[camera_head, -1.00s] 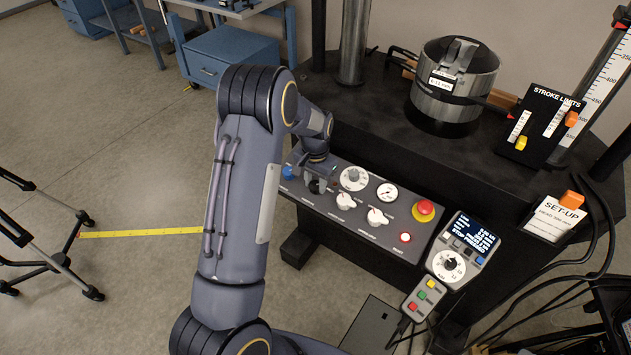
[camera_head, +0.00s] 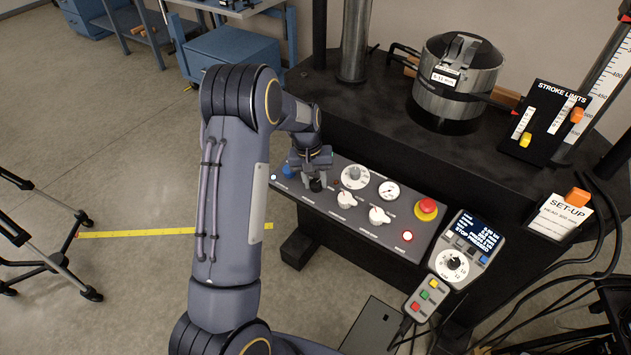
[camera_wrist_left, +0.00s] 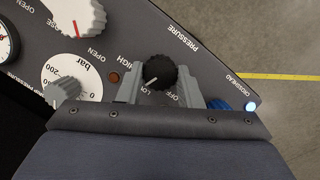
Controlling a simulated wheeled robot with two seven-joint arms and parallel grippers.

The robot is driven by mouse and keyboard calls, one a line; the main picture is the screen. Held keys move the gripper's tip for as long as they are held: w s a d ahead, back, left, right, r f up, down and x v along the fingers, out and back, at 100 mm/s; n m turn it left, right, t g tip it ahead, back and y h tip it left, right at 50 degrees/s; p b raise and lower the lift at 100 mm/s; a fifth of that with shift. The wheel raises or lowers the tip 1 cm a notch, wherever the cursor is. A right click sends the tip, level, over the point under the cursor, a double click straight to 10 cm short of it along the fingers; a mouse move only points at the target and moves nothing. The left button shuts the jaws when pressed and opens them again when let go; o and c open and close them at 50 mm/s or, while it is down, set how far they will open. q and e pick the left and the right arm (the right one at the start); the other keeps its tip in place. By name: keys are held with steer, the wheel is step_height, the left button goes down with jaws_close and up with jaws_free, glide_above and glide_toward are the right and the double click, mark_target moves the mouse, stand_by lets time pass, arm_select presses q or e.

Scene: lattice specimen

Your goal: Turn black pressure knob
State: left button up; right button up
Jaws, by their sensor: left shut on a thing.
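The black pressure knob (camera_head: 316,185) sits on the grey sloped control panel (camera_head: 330,213), near its left end. My left gripper (camera_head: 311,177) is down at the panel there. In the left wrist view the knob (camera_wrist_left: 160,77) is round and ribbed, with a white pointer line. The two grey fingers of my left gripper (camera_wrist_left: 159,75) stand on opposite sides of it, shut on it. The labels PRESSURE, HIGH, LO and OFF are printed around it, some partly covered by the fingers. My right gripper is in neither view.
Open floor lies left.

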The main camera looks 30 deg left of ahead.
arm_select(q)
steer(key=n, duration=0.3)
steer(key=shift+s+a+n+t+h+b, duration=0.1)
steer(key=shift+n+t+h+b, duration=0.2)
steer(key=shift+h+b, duration=0.1)
steer(key=n, duration=0.3)
steer(key=shift+n+t+h, duration=0.3)
steer(key=shift+t, duration=0.1)
steer(key=n, duration=0.3)
steer(key=n+t, duration=0.1)
steer(key=n, duration=0.2)
steer(key=shift+s+a+t, duration=0.1)
steer(key=shift+s+t, duration=0.1)
steer(key=shift+t, duration=0.1)
steer(key=shift+n, duration=0.3)
steer(key=o, duration=1)
steer(key=shift+v, duration=3.85)
